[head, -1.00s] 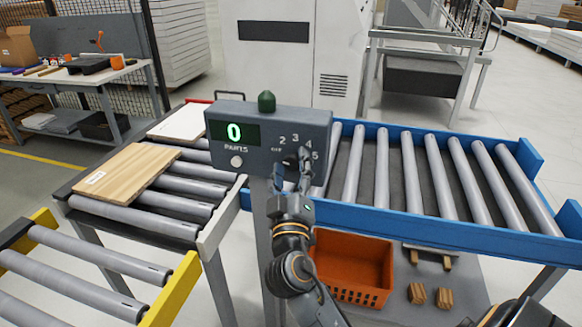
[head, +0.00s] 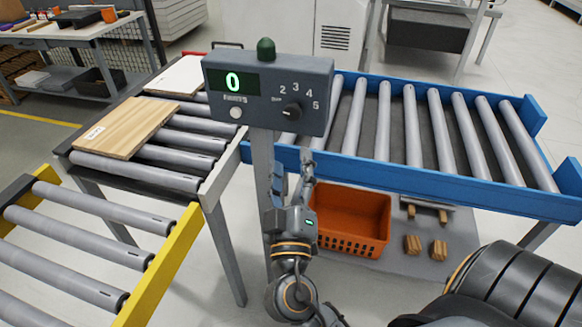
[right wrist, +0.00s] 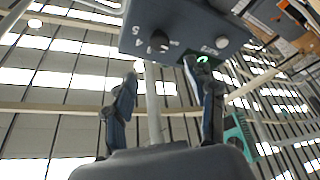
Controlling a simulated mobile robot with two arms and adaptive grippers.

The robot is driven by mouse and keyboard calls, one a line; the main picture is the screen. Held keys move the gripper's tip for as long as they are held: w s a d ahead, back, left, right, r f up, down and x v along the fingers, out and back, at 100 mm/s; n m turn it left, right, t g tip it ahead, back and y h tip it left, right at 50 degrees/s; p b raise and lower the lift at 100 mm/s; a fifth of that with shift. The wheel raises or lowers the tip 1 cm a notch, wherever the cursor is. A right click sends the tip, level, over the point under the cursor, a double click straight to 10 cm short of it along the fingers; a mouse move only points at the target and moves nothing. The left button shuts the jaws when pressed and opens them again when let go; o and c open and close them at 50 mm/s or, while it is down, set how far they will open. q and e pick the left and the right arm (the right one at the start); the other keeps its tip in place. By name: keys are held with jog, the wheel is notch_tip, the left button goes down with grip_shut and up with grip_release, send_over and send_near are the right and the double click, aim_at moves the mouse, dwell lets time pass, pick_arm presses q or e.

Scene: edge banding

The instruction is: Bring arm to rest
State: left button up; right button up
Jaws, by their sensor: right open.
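My right gripper (head: 292,166) is below the grey control box (head: 215,88), in front of its post, with its fingers pointing up. It is open and empty, and apart from the black rotary knob (head: 292,111) on the box. In the right wrist view the two fingers (right wrist: 161,72) stand apart below the box, and the knob (right wrist: 159,41) shows above them. The display (head: 233,82) shows a green 0. The knob's exact setting is too small to tell. My left gripper is not in view.
A wooden board (head: 125,128) and a white board (head: 178,76) lie on the left roller table. A blue-framed roller conveyor (head: 420,180) runs right. An orange crate (head: 350,220) and wooden blocks (head: 412,245) are below it. A yellow-edged roller conveyor (head: 160,275) is at lower left.

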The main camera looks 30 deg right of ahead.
dwell(0.5)
jog(key=w+a+f+n+g+y, duration=0.2)
jog(key=a+f+y, duration=0.15)
jog(key=f, duration=0.85)
jog(key=w+a+f+n+g+y, duration=0.1)
jog(key=w+a+f+n+y, duration=0.2)
jog(key=f, duration=0.9)
jog(key=s+a+f+g+y, duration=0.1)
jog(key=s+f+g+y, duration=0.15)
jog(key=f, duration=0.65)
jog(key=s+f+g+y, duration=0.1)
jog(key=s+f+g, duration=0.15)
jog(key=f, duration=0.75)
jog(key=s+d+f+m+g+y, duration=0.15)
jog(key=s+f+g, duration=0.35)
jog(key=s+f, duration=1.25)
jog(key=s+d+f+m+g, duration=0.1)
jog(key=s+f, duration=0.3)
jog(key=s, duration=0.4)
jog(key=s+d+f+m+g, duration=0.2)
jog(key=s+f, duration=0.3)
jog(key=s, duration=0.3)
jog(key=shift+s+d+g, duration=0.35)
jog(key=shift+d+g, duration=0.05)
jog(key=shift+d, duration=0.1)
